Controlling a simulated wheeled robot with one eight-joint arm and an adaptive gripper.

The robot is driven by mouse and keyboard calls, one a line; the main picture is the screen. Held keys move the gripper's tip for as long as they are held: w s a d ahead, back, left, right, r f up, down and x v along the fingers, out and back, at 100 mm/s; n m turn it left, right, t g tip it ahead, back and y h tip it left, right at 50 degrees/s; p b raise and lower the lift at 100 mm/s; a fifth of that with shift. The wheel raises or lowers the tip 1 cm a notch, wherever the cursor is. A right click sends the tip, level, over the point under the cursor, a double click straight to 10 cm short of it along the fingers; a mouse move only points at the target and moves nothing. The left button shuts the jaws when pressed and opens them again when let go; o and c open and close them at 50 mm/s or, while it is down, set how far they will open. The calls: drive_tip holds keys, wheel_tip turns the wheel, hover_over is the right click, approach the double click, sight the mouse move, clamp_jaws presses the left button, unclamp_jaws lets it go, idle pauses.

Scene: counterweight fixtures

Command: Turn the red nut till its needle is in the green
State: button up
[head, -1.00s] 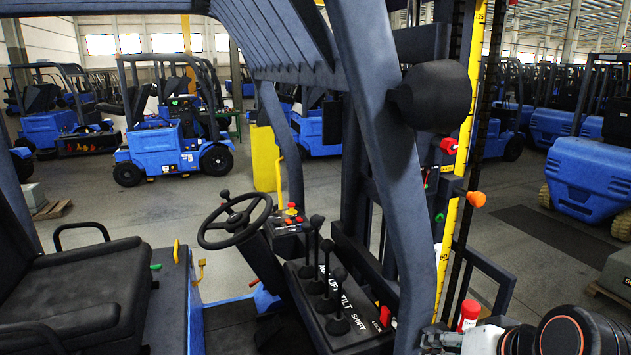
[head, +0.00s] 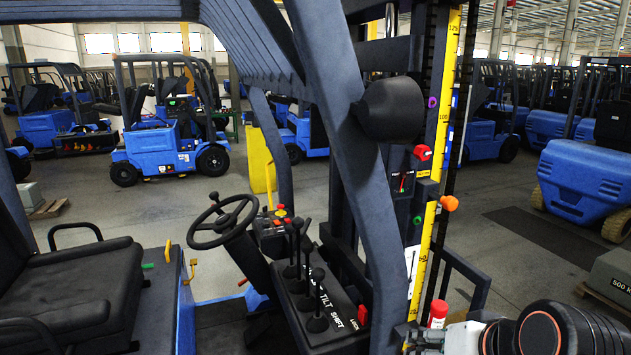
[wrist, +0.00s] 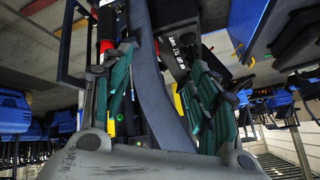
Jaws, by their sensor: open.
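The red nut (head: 422,152) sits on the dark mast plate of the nearest blue forklift, right of its slanted pillar. Just below and left of it is a small dark gauge (head: 403,181) with a needle and a red mark. The needle's exact position is too small to read. My gripper (head: 425,338) is low at the right in the head view, well below the nut and apart from it. In the wrist view my gripper (wrist: 160,52) shows two spread green-padded fingers with nothing held between them. I cannot make out the nut clearly in the wrist view.
The blue pillar (head: 345,130) and dark round lamp (head: 390,108) stand left of the nut. An orange knob (head: 449,203), green knob (head: 417,220) and purple knob (head: 432,102) share the mast. A red-capped bottle (head: 438,312) is beside my gripper. Levers (head: 317,300) are lower left.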

wheel_tip(320, 180, down, 32)
drive_tip(key=s+d+n+h+b, duration=0.1)
drive_tip(key=s+n+b, duration=0.1)
drive_tip(key=b, duration=2.7)
drive_tip(key=shift+s+d+n+g+h, duration=0.15)
drive_tip(key=shift+n+g+h, duration=0.15)
drive_tip(key=shift+h, duration=0.1)
